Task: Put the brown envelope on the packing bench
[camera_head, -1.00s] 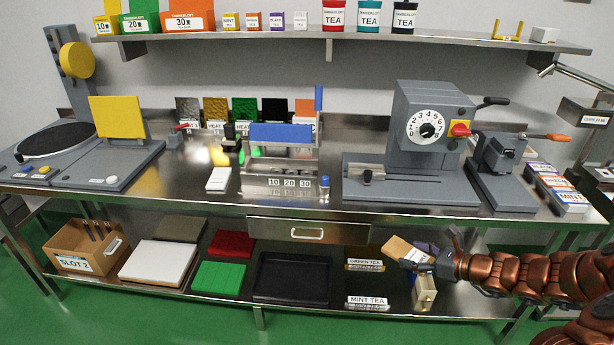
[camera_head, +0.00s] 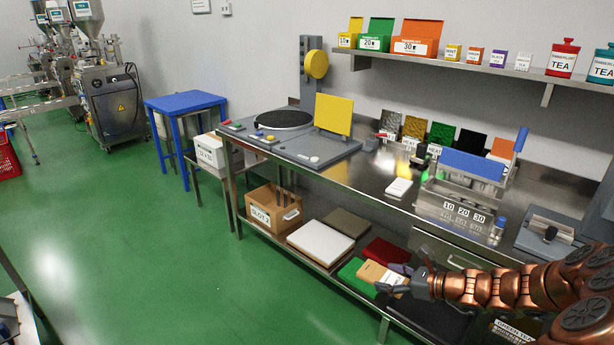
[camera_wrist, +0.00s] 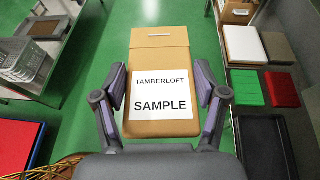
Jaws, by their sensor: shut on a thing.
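The brown envelope (camera_wrist: 160,38) with a white "TAMBERLOFT SAMPLE" label lies between the fingers of my gripper (camera_wrist: 161,88) in the wrist view. My gripper is shut on it. In the head view, the envelope (camera_head: 371,272) shows in front of the lower shelf, held at my gripper (camera_head: 408,281), below the bench top. A steel bench (camera_head: 358,178) with equipment on top runs along the wall. No label shows which surface is the packing bench.
A blue table (camera_head: 186,101) stands left of the steel bench, beside a low stand with a white box (camera_head: 209,151). The lower shelf holds a cardboard box (camera_head: 272,205), a white slab (camera_head: 320,242) and coloured trays. Green floor (camera_head: 130,230) lies open at left.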

